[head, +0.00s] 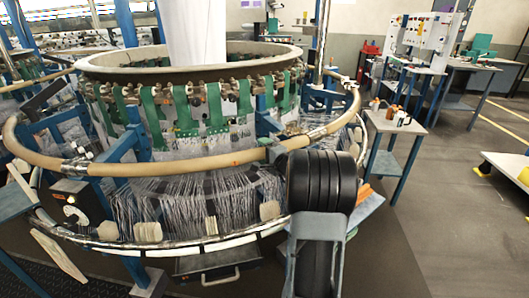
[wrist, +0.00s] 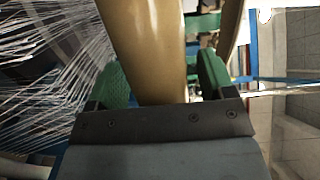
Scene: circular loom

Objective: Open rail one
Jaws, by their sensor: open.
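A tan, tubular rail (head: 180,165) curves around the front of the circular loom at mid height, with metal joints along it. I cannot tell from the pictures which section is rail one. In the wrist view, a tan rail section (wrist: 145,45) runs between the two green fingers of my gripper (wrist: 160,70). The fingers are open, one on each side of the rail, with a visible gap at the right finger. I cannot tell whether the left finger touches it. In the head view my dark arm hides my gripper and part of the rail's front right.
White threads (head: 190,200) fan out below the rail, and show at the left in the wrist view (wrist: 50,50). Green straps (head: 215,105) hang from the upper ring. A small table (head: 390,122) with bottles stands to the right. Open floor (head: 440,200) lies at right.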

